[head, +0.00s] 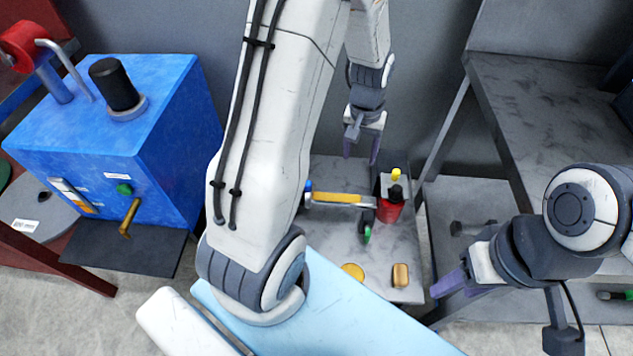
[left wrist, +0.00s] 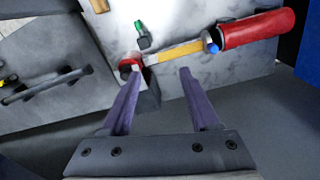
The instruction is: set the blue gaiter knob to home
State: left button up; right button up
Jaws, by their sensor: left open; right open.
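A small blue rounded piece (head: 308,186), which may be the blue gaiter knob, shows at the left end of a yellow bar (head: 338,198) on the grey panel. It also shows in the left wrist view (left wrist: 212,47), beside a thick red cylinder (left wrist: 258,28). Its gaiter cannot be made out, and my left arm partly covers this area in the head view. My left gripper (head: 361,148) is open and empty, its fingers pointing towards the panel, apart from the blue piece. My right gripper (head: 452,284) is open and empty at the right.
A red canister (head: 390,209) and a green-tipped lever (head: 367,235) are near the bar. Two gold pads, one round (head: 352,271), are on the panel's front. A blue box (head: 165,125) with a black knob (head: 114,84) stands left. A grey bench (head: 560,110) is right.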

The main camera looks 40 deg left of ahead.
pick_arm(q)
jog(key=a+f+n+b, duration=0.1)
jog(key=a+f, duration=0.3)
jog(key=a, duration=0.1)
jog(key=a+f+n+b, duration=0.1)
jog(key=a+f+n, duration=0.1)
jog(key=a+f, duration=0.3)
jog(key=s+a+f+n, duration=0.1)
jog(key=a+f, duration=0.4)
jog(key=shift+a+f+n+b, duration=0.15)
jog(key=shift+a+n+b, duration=0.05)
jog(key=shift+n+b, duration=0.2)
notch_tip(320, 180, down, 10)
jog(key=shift+f+b, duration=0.1)
jog(key=shift+b, duration=0.45)
pick_arm(e)
notch_tip(320, 180, down, 5)
jog(key=shift+f, duration=0.1)
pick_arm(q)
grip_shut()
